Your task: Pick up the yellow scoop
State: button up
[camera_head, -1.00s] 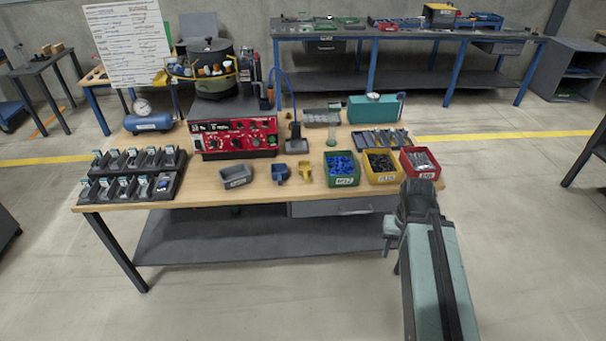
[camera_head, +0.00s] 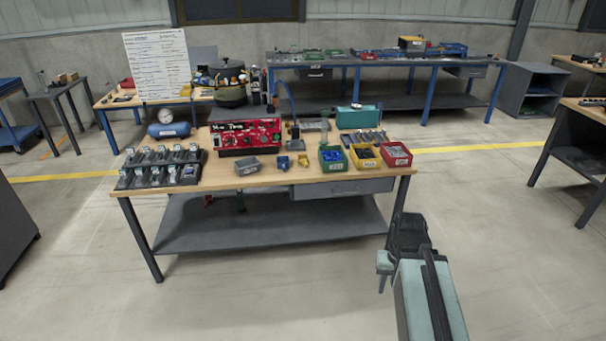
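The small yellow scoop (camera_head: 304,160) lies near the front edge of the wooden workbench (camera_head: 222,178). It sits between a blue scoop (camera_head: 283,163) on its left and a green bin (camera_head: 333,159) of blue parts on its right. My gripper (camera_head: 387,262) is at the end of my dark and pale-green arm, at the lower right. It is in front of and below the bench's right end, well apart from the scoop. The fingers are small and partly hidden by my arm, so I cannot tell whether they are open.
A yellow bin (camera_head: 364,157) and a red bin (camera_head: 396,155) stand right of the green bin. A grey bin (camera_head: 247,167) is left of the blue scoop. A black rack (camera_head: 160,168) fills the bench's left end. The floor before the bench is clear.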

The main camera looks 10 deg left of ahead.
aim_at(304, 162)
jog(key=u, duration=0.35)
jog(key=i, duration=0.7)
jog(key=u, duration=0.95)
jog(key=i, duration=1.75)
jog(key=u, duration=0.45)
